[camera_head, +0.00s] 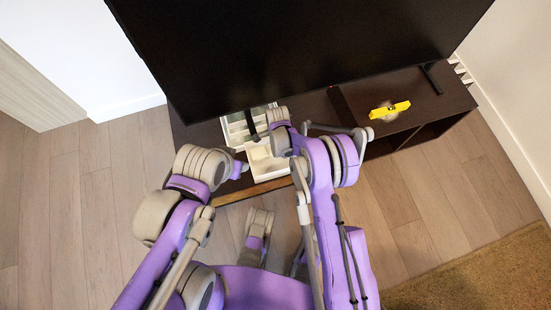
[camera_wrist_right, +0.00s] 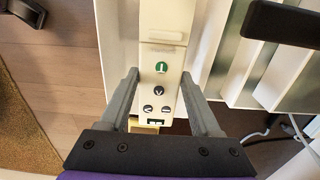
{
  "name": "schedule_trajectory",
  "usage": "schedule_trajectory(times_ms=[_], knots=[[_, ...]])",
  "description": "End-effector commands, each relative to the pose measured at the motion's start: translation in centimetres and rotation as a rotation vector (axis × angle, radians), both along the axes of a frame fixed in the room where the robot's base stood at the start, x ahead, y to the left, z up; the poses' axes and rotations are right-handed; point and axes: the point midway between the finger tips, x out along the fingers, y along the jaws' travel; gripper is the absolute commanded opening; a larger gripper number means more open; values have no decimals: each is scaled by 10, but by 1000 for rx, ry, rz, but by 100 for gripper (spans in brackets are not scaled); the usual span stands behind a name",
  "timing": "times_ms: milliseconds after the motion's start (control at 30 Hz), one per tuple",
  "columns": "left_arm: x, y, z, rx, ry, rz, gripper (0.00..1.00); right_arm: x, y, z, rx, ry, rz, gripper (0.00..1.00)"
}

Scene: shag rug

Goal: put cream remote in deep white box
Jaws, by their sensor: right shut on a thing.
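The cream remote (camera_wrist_right: 162,70), with a green button and several dark ones, is between the fingers of my right gripper (camera_wrist_right: 160,92), which is shut on it. In the right wrist view it overlaps the deep white box (camera_wrist_right: 110,22), whose walls show on both sides; its height over the box is hard to judge. In the head view the box (camera_head: 264,165) stands at the front of the dark TV stand, partly hidden by my right arm. The remote cannot be made out there. My left gripper (camera_head: 239,169) is beside the box on the left, its jaws unclear.
A white compartment tray (camera_head: 236,129) lies just behind the box; it also shows in the right wrist view (camera_wrist_right: 270,82). A large black TV (camera_head: 290,45) overhangs the stand (camera_head: 440,105). A yellow object (camera_head: 392,110) lies at the right.

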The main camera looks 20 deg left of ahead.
Motion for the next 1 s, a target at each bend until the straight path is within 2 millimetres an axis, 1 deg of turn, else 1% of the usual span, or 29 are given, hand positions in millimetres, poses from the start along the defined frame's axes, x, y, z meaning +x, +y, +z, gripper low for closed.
schedule_trajectory(times_ms=[33, 200, 467, 633, 700, 900, 1000], knots=[[0, 0, -4, 0, 1, 0, 50, 0, 0, -12, 0, 0, -2, 0], [1, 0, -11, 0, 4, 0, 50, 0, 0, -43, 0, 0, -2, 0], [2, 0, -16, 0, 5, 0, 50, 0, 0, -65, 0, 0, -2, 0], [3, 0, -23, 0, 7, 0, 50, 0, -1, -89, 0, 0, -2, 0], [3, 0, -23, 0, 7, 0, 50, 0, -1, -93, 0, 0, -1, 0], [3, 0, -22, 0, 7, 0, 50, 0, -1, -92, 0, 0, -1, 0], [3, 0, -25, 0, 8, 0, 50, 0, -1, -94, 0, 0, -1, 0]])
